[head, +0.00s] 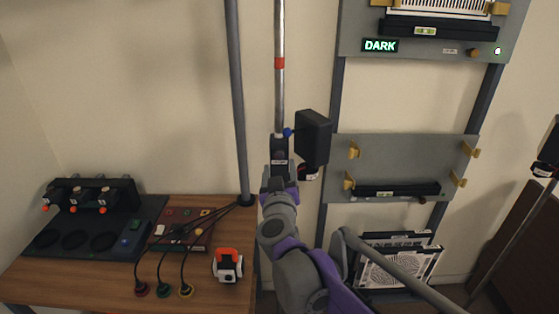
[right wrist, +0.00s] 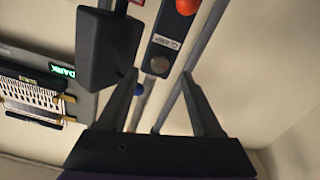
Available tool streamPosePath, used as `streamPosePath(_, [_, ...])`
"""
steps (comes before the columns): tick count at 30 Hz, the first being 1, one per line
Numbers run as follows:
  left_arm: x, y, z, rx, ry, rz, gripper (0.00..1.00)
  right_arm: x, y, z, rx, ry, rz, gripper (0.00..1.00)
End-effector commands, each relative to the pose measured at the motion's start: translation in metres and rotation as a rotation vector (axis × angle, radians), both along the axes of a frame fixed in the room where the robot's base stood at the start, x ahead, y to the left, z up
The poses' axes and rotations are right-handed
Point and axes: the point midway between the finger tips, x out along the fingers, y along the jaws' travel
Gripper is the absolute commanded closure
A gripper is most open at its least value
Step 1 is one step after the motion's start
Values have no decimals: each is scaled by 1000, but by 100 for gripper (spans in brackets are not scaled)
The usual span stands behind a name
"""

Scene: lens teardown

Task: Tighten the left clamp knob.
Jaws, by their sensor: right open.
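The left clamp (head: 279,150) is a dark labelled block on the left upright pole, beside a black box (head: 313,138). In the right wrist view the clamp (right wrist: 170,35) has an orange knob (right wrist: 187,6) at one end and a round grey-brown disc (right wrist: 159,65) at the other. A small blue knob (right wrist: 138,89) shows near the black box. My right gripper (head: 278,174) is at the clamp; its fingers are hard to make out there. In the wrist view my right gripper (right wrist: 158,78) is open, with the disc end between its spread fingertips. Contact cannot be told. My left gripper is out of view.
A second stand with a clamp (head: 545,168) is at the far right. Grey panels (head: 400,150) on a rack stand behind, the upper with a lit DARK sign (head: 380,45). A wooden table (head: 110,285) at left holds cabled devices and an orange-white object (head: 228,265).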

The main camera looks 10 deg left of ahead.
Motion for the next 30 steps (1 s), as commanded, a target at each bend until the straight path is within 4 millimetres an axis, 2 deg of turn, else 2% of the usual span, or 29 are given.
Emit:
streamPosePath(3, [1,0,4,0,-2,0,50,21,1,1,-1,0,-1,33])
streamPosePath(7, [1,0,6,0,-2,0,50,34,3,1,-1,0,-1,33])
streamPosePath(19, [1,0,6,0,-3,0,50,40,4,0,0,0,1,35])
streamPosePath(30, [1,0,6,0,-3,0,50,40,4,0,0,0,1,100])
